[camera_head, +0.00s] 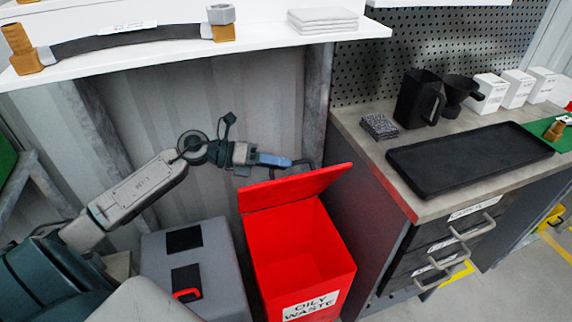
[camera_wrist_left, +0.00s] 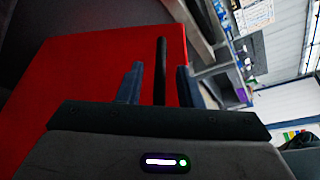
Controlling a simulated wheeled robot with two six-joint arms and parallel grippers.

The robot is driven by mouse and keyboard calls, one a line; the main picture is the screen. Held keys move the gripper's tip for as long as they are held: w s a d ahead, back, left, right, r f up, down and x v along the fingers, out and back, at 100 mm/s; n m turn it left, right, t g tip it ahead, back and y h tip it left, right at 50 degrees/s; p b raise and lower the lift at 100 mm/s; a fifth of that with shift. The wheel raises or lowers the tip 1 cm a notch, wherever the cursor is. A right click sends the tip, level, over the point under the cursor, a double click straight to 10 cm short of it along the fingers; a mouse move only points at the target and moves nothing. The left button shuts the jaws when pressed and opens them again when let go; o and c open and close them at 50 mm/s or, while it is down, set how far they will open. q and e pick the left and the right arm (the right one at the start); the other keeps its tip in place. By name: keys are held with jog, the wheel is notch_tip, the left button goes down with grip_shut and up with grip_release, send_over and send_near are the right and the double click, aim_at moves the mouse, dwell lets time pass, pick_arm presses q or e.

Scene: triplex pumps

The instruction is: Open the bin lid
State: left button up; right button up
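The red bin (camera_head: 335,285) stands on the floor in the head view, with an "OILY WASTE" label on its front. Its red lid (camera_head: 292,189) is raised and tilted, and the empty-looking red inside shows. My left gripper (camera_head: 287,162) is just behind the lid's upper edge, its tips partly hidden. In the left wrist view the red lid (camera_wrist_left: 85,75) fills the left side. The left gripper (camera_wrist_left: 157,80) has its fingers apart there, with a dark bar between them. I cannot tell whether they touch the bar. My right gripper is not in view.
A grey box (camera_head: 215,265) stands left of the bin. A workbench (camera_head: 355,125) with drawers is close on the right, bearing a black tray (camera_head: 470,160). A white shelf (camera_head: 270,42) hangs above the gripper. A corrugated wall is behind.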

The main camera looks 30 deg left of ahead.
pick_arm(q)
jog(key=shift+x, duration=1.1)
jog(key=shift+c, duration=0.2)
grip_shut()
